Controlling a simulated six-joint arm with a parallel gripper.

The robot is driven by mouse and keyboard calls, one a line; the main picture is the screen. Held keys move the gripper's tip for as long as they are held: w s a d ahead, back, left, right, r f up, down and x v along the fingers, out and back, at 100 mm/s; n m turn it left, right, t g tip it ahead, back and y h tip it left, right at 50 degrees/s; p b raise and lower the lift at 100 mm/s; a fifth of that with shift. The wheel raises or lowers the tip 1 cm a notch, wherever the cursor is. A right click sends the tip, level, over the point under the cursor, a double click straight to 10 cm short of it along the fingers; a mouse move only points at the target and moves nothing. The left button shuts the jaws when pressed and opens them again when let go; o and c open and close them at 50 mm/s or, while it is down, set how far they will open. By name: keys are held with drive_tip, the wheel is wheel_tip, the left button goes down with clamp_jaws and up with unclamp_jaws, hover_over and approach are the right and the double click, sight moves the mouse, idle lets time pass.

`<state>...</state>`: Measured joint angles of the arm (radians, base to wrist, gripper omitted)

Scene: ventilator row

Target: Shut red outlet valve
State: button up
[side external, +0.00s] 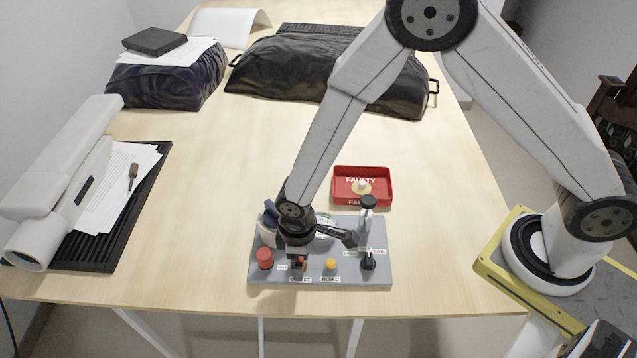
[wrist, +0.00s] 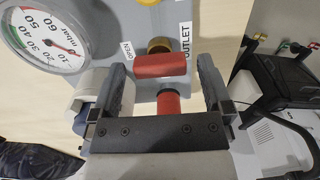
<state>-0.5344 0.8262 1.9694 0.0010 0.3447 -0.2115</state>
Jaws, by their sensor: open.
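The red outlet valve handle (wrist: 160,65) is a bar lying crosswise between the fingertips of my gripper (wrist: 162,70) in the wrist view. My gripper is open, with a visible gap on each side of the bar. A brass fitting (wrist: 158,46) shows beside the bar, next to the OUTLET label (wrist: 185,41); an OPEN label (wrist: 126,49) is on the other side. A red cylinder (wrist: 168,103) shows nearer the palm. In the side view the handle (side external: 301,264) is partly hidden under my gripper, low over the grey panel (side external: 345,281).
The panel also carries a red knob (side external: 265,258), a yellow knob (side external: 330,264), a black knob (side external: 368,262) and a pressure gauge (wrist: 43,37). A red FAULTY tray (side external: 386,187) stands behind it.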

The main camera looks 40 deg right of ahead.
drive_tip(key=c, duration=1.2)
drive_tip(key=shift+m, duration=0.4)
drive_tip(key=m, duration=0.8)
drive_tip(key=shift+m, duration=0.3)
drive_tip(key=m, duration=0.4)
drive_tip(key=shift+m, duration=2.1)
